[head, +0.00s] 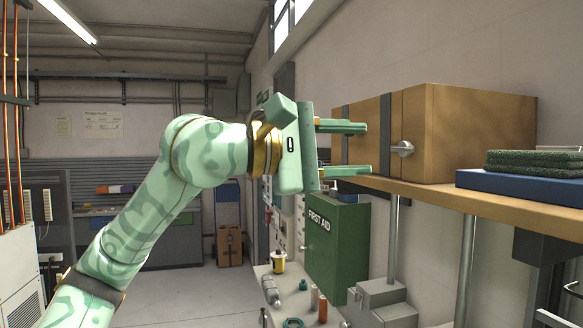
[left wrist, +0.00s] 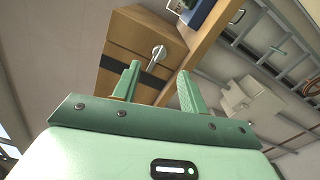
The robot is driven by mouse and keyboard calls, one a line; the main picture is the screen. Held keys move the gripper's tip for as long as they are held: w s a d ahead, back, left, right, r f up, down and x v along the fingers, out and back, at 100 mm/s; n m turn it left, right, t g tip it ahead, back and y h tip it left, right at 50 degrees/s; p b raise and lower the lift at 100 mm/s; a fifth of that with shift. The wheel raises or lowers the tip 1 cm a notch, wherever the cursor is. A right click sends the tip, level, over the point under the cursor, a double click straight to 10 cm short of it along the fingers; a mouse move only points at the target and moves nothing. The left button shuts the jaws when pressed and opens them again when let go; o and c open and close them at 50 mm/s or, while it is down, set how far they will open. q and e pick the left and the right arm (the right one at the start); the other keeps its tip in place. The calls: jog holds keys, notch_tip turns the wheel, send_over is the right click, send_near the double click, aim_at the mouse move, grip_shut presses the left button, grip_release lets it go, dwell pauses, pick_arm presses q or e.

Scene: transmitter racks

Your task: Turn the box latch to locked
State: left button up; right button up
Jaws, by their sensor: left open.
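The tan box (head: 440,125) with dark straps sits on the wooden shelf at the right of the head view. Its metal latch (head: 402,149) is a round knob with a short lever on the front face. In the left wrist view the box (left wrist: 140,40) also shows, with the latch (left wrist: 158,54) beyond the fingers. My left gripper (head: 345,148) is open and empty, with one finger above the other, just left of the latch and apart from it. In the left wrist view my left gripper (left wrist: 160,88) points toward the box front. My right gripper is out of view.
A blue case with green folded cloth (head: 535,160) lies on the shelf (head: 480,203) right of the box. Below the shelf stand a green first aid cabinet (head: 338,240), grey boxes (head: 380,300) and a bench with bottles (head: 271,290). The floor at centre-left is clear.

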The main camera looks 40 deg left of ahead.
pick_arm(q)
jog(key=b+v, duration=0.2)
jog(key=v, duration=0.7)
jog(key=shift+b, duration=0.35)
